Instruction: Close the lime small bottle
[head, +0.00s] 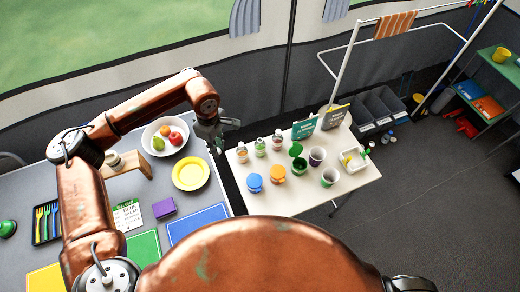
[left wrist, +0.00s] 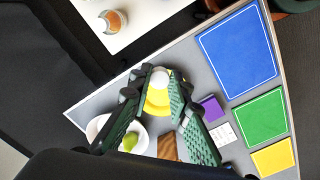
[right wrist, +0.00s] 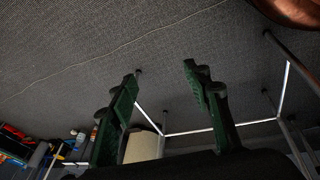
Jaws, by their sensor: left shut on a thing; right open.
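A small bottle with a green label, which looks like the lime one (head: 260,148), stands upright on the white table, the middle of three small bottles in a row. My left gripper (head: 216,140) is in the gap between the grey table and the white table, left of the bottles. In the left wrist view, its fingers are shut on a small round white cap (left wrist: 159,78). The lime bottle's opening is too small to make out in the head view. My right gripper (right wrist: 165,95) is open and empty over the dark floor in the right wrist view.
Two other small bottles (head: 242,153) (head: 277,141) flank the lime one. Orange and blue lidded jars (head: 278,174), cups (head: 317,156) and a tray (head: 353,158) share the white table (head: 300,206). A fruit bowl (head: 149,139) and yellow plate (head: 190,184) stand on the grey table.

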